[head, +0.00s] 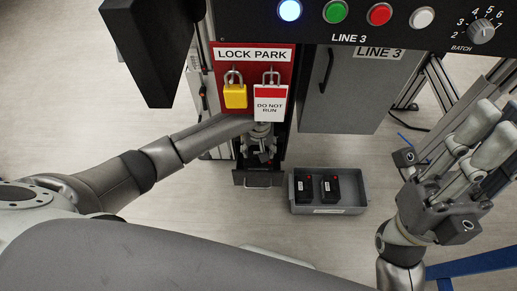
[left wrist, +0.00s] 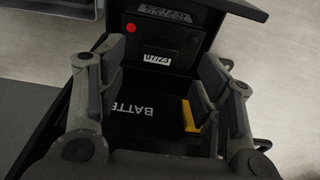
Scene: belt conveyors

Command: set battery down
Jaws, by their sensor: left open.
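My left gripper (head: 262,152) is over an open drawer (head: 258,180) under the lock board in the head view. In the left wrist view the gripper (left wrist: 158,88) is open, with one finger on each side. A black battery (left wrist: 160,42) with a red dot and a white label shows beyond and between the fingers; I cannot tell whether a finger touches it. The dark surface below it carries upside-down lettering starting "BATTE" and a yellow strip (left wrist: 190,116). The battery is hidden by the gripper in the head view. My right gripper (head: 478,135) is at the right, away from the drawer.
A grey bin (head: 328,211) with two black batteries (head: 330,188) stands right of the drawer. The red lock board holds a yellow padlock (head: 235,95) and a "DO NOT RUN" tag (head: 270,104). A grey cabinet (head: 345,95) and the button panel (head: 355,32) are above the bin.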

